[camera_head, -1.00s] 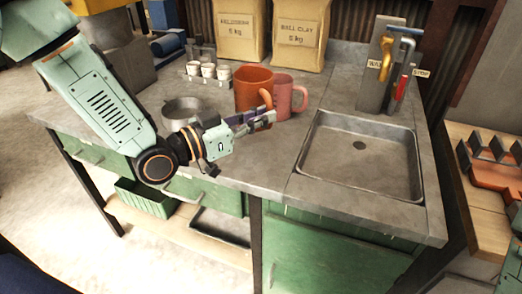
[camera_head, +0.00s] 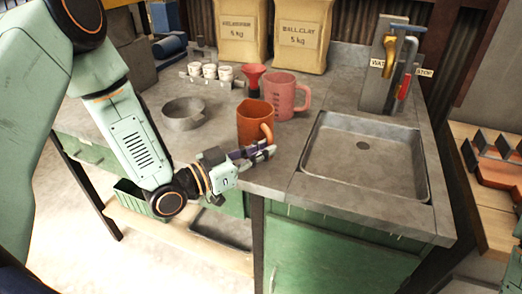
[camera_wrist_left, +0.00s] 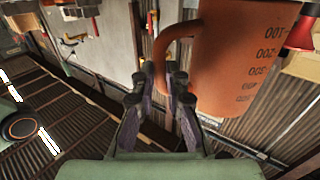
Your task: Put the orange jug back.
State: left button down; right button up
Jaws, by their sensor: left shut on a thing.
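The orange jug (camera_head: 251,122) is over the front part of the grey counter, left of the sink. I cannot tell whether its base touches the counter. My left gripper (camera_head: 262,150) comes in from the left and is shut on the jug's handle. In the left wrist view, the jug (camera_wrist_left: 238,65) shows dark measuring marks on its side, and its handle (camera_wrist_left: 160,52) runs down between the fingertips (camera_wrist_left: 160,78). The fingers hide part of the handle. My right gripper is not in view.
A pink jug (camera_head: 282,98) and a red funnel (camera_head: 253,78) stand behind. A round metal pan (camera_head: 184,116) and small white cups (camera_head: 209,72) are to the left. The sink (camera_head: 364,158) is to the right, with taps (camera_head: 400,65) behind it. Two paper bags (camera_head: 304,35) stand at the back.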

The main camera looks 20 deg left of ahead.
pick_arm(q)
jog(key=c, duration=1.8)
grip_release()
jog(key=shift+f, duration=0.1)
jog(key=shift+o, duration=1.4)
jog(key=shift+s, duration=0.2)
jog(key=shift+o, duration=0.8)
jog(key=shift+w, duration=0.15)
